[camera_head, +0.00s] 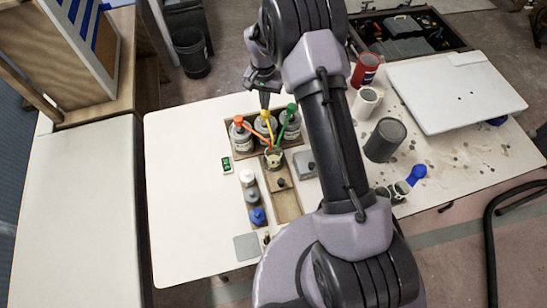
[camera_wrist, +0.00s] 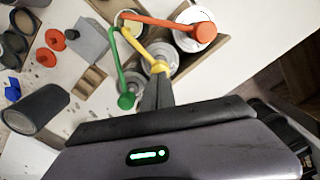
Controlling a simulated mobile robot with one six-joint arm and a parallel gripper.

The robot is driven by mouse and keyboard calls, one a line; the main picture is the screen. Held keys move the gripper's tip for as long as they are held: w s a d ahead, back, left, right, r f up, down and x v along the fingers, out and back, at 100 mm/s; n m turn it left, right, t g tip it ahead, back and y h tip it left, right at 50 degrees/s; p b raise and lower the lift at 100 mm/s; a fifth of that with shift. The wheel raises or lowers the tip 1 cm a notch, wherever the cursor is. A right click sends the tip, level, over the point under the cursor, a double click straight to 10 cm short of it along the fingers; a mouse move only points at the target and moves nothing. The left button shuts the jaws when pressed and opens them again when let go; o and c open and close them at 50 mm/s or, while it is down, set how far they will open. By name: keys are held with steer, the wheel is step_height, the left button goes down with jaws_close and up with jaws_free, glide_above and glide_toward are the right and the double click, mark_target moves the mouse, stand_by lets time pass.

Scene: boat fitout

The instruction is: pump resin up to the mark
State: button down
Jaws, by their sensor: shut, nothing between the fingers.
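Three pump bottles stand in a wooden rack (camera_head: 234,148), with an orange pump (camera_head: 238,121), a yellow pump (camera_head: 265,115) and a green pump (camera_head: 291,107). Their spouts run together over a small cup (camera_head: 273,158), whose fill level and mark are too small to read. My gripper (camera_head: 264,104) is shut and empty, its tips right at the yellow pump's head. In the wrist view the shut fingers (camera_wrist: 157,92) point at the yellow pump (camera_wrist: 158,66); I cannot tell whether they touch it. The orange pump (camera_wrist: 205,32) and green pump (camera_wrist: 126,100) flank it.
White, grey and blue-topped jars (camera_head: 257,216) stand in front. A dark grey cylinder (camera_head: 385,139), a red can (camera_head: 365,69) and a white panel (camera_head: 455,91) are to the right. The table's left side is clear.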

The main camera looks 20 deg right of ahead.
stand_by(0.4)
steer(key=shift+r+p, duration=0.95)
steer(key=shift+r, duration=0.6)
steer(key=shift+f, duration=0.1)
